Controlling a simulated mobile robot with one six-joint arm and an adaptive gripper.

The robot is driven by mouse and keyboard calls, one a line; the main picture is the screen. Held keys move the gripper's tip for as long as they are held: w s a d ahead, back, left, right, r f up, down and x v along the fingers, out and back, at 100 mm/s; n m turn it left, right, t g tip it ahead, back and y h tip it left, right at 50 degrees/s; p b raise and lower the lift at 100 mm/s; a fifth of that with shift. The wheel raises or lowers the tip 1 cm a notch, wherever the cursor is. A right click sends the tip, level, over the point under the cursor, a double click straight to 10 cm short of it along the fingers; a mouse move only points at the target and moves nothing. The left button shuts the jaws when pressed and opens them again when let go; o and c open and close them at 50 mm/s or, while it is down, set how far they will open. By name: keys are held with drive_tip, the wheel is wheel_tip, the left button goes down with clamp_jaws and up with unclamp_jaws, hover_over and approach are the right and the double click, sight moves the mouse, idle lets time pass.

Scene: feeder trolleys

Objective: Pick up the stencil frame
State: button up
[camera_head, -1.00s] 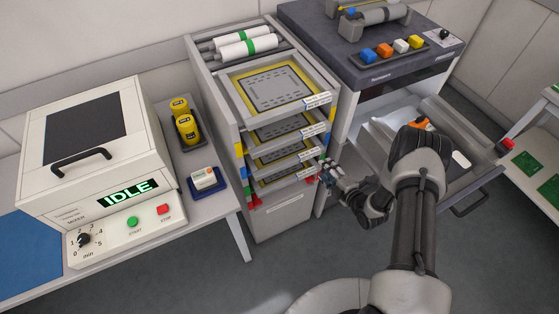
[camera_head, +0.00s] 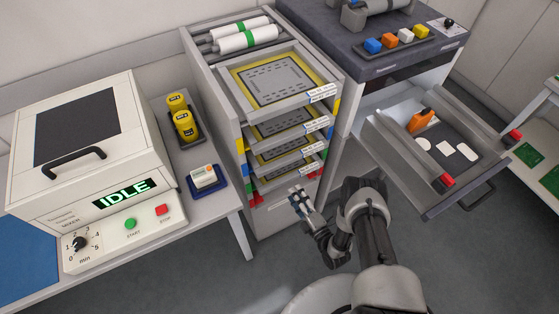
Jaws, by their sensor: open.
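Several stencil frames lie flat on stacked shelves of a grey rack in the middle of the head view. The top stencil frame (camera_head: 276,80) has a yellow border around a grey plate and sits in a pulled-out tray. Lower stencil frames (camera_head: 282,124) show only their front parts, with white labels on the front edges. I cannot tell which frame the task means. My gripper (camera_head: 297,194) is open and empty, in front of the rack below the lowest labelled shelf, apart from the frames.
An open drawer (camera_head: 431,207) at right holds an orange bottle (camera_head: 420,120) and white pieces. A mixer box (camera_head: 95,130) reading IDLE, yellow jars (camera_head: 183,124) and a blue tray (camera_head: 221,186) stand on the left bench. Floor in front of the rack is clear.

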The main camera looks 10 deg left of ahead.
sight(289, 181)
drive_tip(key=b+x, duration=0.3)
drive_tip(key=x, duration=0.6)
drive_tip(key=shift+w+d+r, duration=0.1)
drive_tip(key=shift+d+r, duration=0.05)
drive_tip(key=shift+d, duration=0.05)
clamp_jaws()
drive_tip(key=shift+r, duration=0.1)
idle(0.4)
